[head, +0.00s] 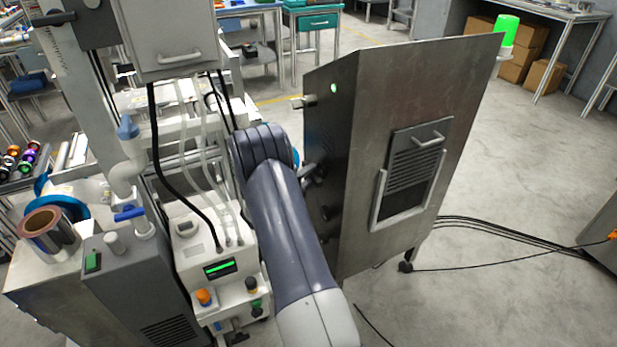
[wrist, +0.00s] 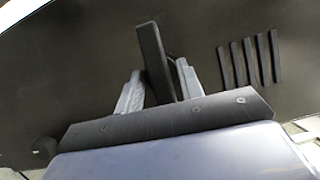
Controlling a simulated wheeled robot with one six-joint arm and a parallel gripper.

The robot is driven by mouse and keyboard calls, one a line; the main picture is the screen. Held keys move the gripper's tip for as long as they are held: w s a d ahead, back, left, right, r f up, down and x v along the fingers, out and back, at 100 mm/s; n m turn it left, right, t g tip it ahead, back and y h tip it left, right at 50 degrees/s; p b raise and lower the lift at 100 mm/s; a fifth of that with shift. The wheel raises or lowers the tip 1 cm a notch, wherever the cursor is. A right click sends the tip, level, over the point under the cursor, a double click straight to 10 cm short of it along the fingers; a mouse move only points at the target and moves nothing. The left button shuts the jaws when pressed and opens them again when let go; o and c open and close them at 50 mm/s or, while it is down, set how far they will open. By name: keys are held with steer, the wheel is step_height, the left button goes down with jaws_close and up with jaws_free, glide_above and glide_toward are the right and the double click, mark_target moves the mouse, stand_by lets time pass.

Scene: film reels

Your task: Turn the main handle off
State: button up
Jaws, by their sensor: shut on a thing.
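The main handle (wrist: 153,55) is a black bar on a dark panel in the wrist view, slightly tilted with its top end leaning left. My gripper (wrist: 159,78) is shut on it, with one grey finger on each side. The handle's lower end is hidden behind the gripper body. In the head view, my arm reaches to the dark left side of a tall metal cabinet (head: 350,180). The arm hides most of the gripper and the handle there. A small green lamp (head: 333,88) glows on the cabinet, and a green beacon (head: 507,31) is lit.
Black vent slots (wrist: 250,62) lie right of the handle. A white machine unit (head: 205,260) with a green display and buttons stands close left of my arm. A film roll (head: 48,236) sits further left. Cables (head: 500,228) cross the floor at right; that floor is otherwise mostly clear.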

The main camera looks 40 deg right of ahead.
steer(key=shift+w+f+m+g+h+b, duration=0.15)
steer(key=shift+m+g+h+b, duration=0.85)
steer(key=shift+m+b, duration=2.05)
steer(key=shift+w+f+m+g+h+b, duration=0.2)
steer(key=shift+m+g+b, duration=1.5)
steer(key=shift+m, duration=2.5)
steer(key=shift+s+f+m+g+h+b, duration=0.1)
steer(key=shift+m+g+h+b, duration=0.85)
steer(key=shift+m+b, duration=2.15)
steer(key=shift+m+g+y+p, duration=0.25)
steer(key=shift+m+g+p, duration=0.25)
steer(key=shift+m, duration=0.35)
steer(key=o, duration=0.6)
steer(key=shift+r, duration=0.1)
steer(key=shift+o, duration=0.2)
steer(key=shift+w, duration=0.1)
